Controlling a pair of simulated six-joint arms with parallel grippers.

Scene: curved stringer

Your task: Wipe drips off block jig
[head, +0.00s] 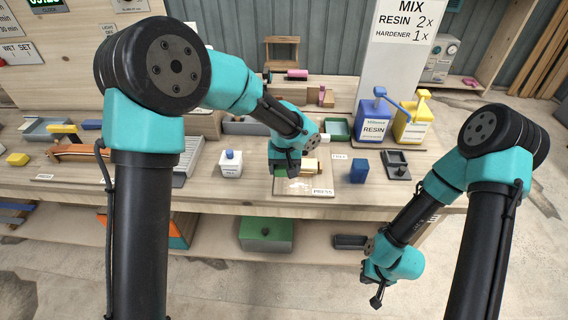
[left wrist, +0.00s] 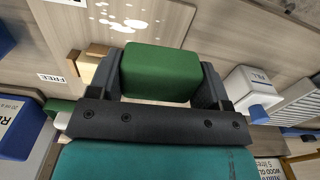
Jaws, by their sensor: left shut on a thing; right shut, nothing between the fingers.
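My left gripper (head: 284,170) is shut on a green block-shaped pad (left wrist: 160,72), which shows between both fingers in the left wrist view. It is over the pale board (head: 318,186) marked PRESS, at the middle of the bench. Glossy white drips (left wrist: 126,22) lie on the board beside the pad; I cannot tell whether the pad touches the board. A tan wooden block (left wrist: 88,67) stands next to the gripper and also shows in the head view (head: 311,166). My right gripper (head: 376,300) is shut and empty, hanging low in front of the bench.
A white bottle with a blue cap (head: 231,164) stands left of the board. A blue block (head: 359,171) and a dark tray (head: 397,165) are to its right. Blue resin (head: 374,121) and yellow (head: 412,121) pump jugs stand behind. A green-topped box (head: 266,232) sits on the lower shelf.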

